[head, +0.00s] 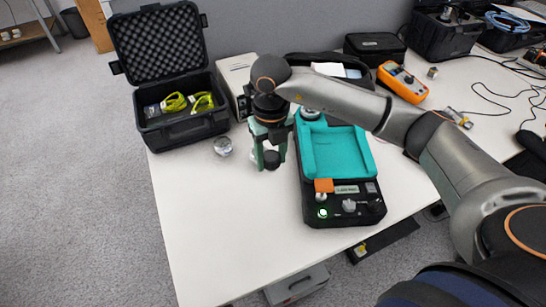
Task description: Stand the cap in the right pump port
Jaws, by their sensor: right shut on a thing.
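My right gripper (271,158) points down over the white table, left of the black device. It is shut on a small dark round piece, which looks like the cap (271,160). The fingers hide part of the piece. The black device (315,215) carries a teal tray (338,152). A round metal fitting (311,113) shows at the tray's back left, partly behind my arm. I cannot tell which part of the device is the right pump port. The left gripper is not in view.
A small silver piece (223,146) lies on the table (215,215) left of the gripper. An open black case (185,127) with yellow-green items stands at the back left. An orange meter (402,83) is at the back right. The table's front left is clear.

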